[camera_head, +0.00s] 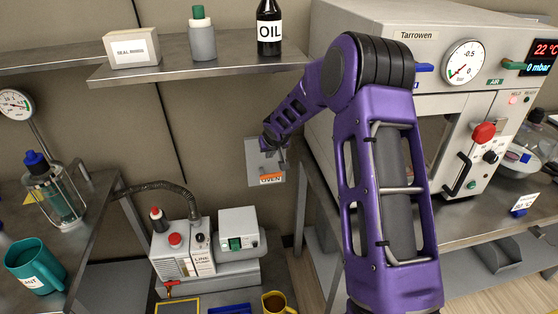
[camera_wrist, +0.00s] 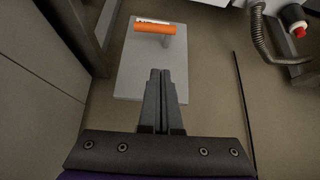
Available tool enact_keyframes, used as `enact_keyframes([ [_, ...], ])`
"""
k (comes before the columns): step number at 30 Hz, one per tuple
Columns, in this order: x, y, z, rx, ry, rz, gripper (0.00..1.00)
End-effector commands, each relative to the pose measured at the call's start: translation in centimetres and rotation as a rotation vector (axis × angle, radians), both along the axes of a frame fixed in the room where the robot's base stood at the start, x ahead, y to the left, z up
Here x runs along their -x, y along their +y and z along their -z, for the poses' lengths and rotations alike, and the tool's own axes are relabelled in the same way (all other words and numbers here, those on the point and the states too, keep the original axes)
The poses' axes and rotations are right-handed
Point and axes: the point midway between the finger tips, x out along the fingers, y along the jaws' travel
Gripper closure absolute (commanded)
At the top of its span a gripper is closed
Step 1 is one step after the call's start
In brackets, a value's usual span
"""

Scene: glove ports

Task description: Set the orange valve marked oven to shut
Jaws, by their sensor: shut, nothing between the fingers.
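The orange valve handle (camera_wrist: 155,28) sits on a grey wall plate (camera_wrist: 140,80) in the wrist view, lying crosswise in that picture near one end of the plate. In the head view the same plate (camera_head: 252,165) is on the wall, with the orange part (camera_head: 271,178) low on it and a label reading OVEN, partly hidden by my arm. My gripper (camera_wrist: 160,73) is shut and empty in front of the plate, its fingertips apart from the handle in the wrist picture. In the head view my gripper (camera_head: 272,146) is small and its fingers are hard to make out.
A pump (camera_head: 180,255) with a dark hose stands low, left of the plate. A steel shelf (camera_head: 225,62) with bottles is above. The large Tarrowen oven (camera_head: 330,100) on its bench is close on the right. Bare wall (camera_head: 210,160) lies left of the plate.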

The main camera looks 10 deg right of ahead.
Motion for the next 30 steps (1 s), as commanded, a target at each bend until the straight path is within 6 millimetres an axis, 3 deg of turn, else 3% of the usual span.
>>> enact_keyframes([
  [3,0.0,-1.0,-1.6,0.046,0.032,0.044,1.00],
  [8,-0.1,-1.5,-1.8,0.066,0.046,0.066,1.00],
  [26,-5.3,-2.1,6.3,0.064,0.049,0.068,1.00],
  [30,-5.0,-2.3,8.5,0.067,0.049,0.065,1.00],
])
